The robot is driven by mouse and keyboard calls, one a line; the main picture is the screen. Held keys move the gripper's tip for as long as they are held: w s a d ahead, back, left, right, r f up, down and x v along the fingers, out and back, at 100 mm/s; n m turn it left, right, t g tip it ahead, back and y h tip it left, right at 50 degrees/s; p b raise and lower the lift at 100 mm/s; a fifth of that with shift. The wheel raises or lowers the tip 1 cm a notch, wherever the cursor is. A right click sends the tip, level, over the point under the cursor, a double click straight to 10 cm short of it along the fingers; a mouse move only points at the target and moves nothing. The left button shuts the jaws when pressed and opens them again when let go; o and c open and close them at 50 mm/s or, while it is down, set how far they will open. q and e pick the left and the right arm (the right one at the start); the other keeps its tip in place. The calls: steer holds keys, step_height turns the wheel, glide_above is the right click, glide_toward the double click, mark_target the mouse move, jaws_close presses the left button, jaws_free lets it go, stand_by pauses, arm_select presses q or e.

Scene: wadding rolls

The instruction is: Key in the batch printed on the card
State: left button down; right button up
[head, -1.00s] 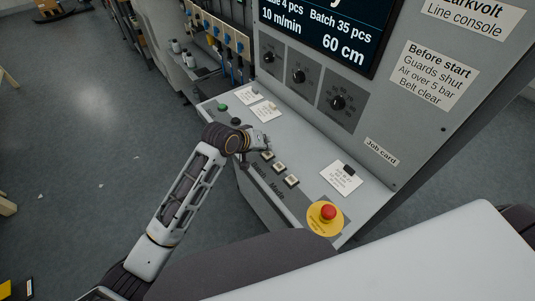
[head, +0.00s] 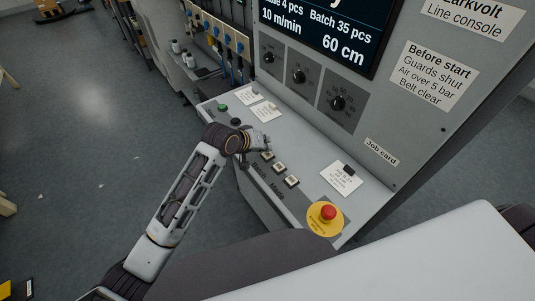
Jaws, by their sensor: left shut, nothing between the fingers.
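The job card (head: 342,180) is clipped on the right part of the sloped console desk; its print is too small to read. The display (head: 322,30) reads "Batch 35 pcs", "10 m/min" and "60 cm". A row of small square push buttons (head: 279,168) runs along the front of the desk. My left gripper (head: 268,146) is shut and empty, just above the far-left end of that row; whether it touches a button I cannot tell. My right gripper is not in view.
A red emergency stop (head: 328,213) on a yellow disc sits at the desk's near right end. Three rotary knobs (head: 298,77) are on the upright panel. A green button (head: 222,107) and small paper labels (head: 265,111) lie beyond my gripper. Open floor (head: 90,150) lies left.

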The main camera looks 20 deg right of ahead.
mark_target(265, 153)
arm_select(q)
steer(key=shift+f+p, duration=0.35)
steer(key=shift+f, duration=0.6)
stand_by(1.6)
steer(key=shift+r+p, duration=0.95)
steer(key=shift+p, duration=0.4)
steer(key=shift+r, duration=0.1)
steer(key=shift+r+p, duration=2.45)
steer(key=shift+p, duration=0.4)
steer(key=shift+f, duration=0.1)
